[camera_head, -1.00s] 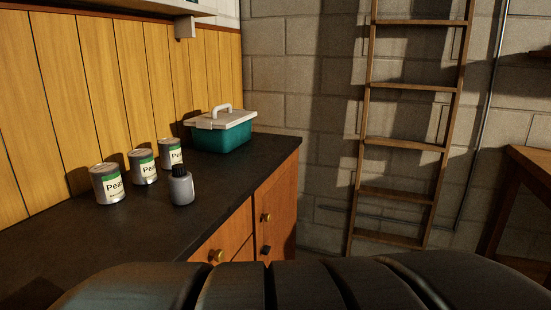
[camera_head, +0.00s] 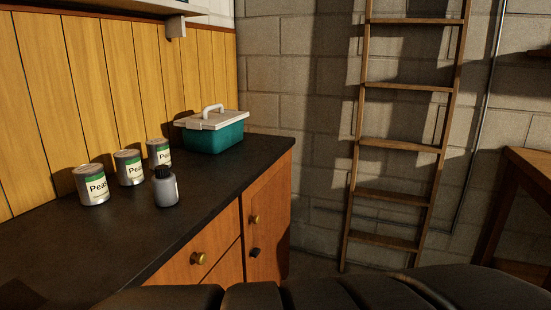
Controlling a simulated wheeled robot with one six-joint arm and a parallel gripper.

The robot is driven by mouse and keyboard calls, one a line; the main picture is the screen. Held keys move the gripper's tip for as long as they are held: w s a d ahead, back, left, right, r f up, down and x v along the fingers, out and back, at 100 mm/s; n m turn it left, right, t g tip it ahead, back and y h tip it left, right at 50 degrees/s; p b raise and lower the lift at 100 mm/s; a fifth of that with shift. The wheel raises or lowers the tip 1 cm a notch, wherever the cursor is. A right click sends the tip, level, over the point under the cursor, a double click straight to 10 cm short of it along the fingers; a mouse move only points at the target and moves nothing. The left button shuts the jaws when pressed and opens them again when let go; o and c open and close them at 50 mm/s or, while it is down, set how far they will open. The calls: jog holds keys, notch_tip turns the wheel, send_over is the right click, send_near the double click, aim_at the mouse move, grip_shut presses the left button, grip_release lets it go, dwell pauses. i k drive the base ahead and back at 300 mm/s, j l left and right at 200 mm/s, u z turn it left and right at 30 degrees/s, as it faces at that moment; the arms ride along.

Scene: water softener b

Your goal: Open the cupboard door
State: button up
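The wooden cupboard door (camera_head: 268,222) is at the far end of the counter front. It looks shut, flush with the cabinet. It has a brass knob (camera_head: 255,219), with a dark knob or fitting (camera_head: 254,252) below it. A drawer front (camera_head: 206,248) with its own brass knob (camera_head: 198,258) is to the left of the door. My dark arm crosses the bottom of the picture and hides the lower part of the cabinet. My gripper is not in view.
The dark counter (camera_head: 120,240) holds several cans (camera_head: 93,186), a grey bottle (camera_head: 165,188) and a teal box with a white lid (camera_head: 212,133). A wooden ladder (camera_head: 404,143) leans against the block wall. A wooden table (camera_head: 528,170) stands at the right.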

aim_at(264, 205)
jog(key=i+l+z, duration=0.15)
jog(key=l, duration=0.15)
jog(key=i+j+z, duration=0.2)
jog(key=i, duration=0.15)
jog(key=i+z, duration=0.2)
jog(key=i, duration=0.15)
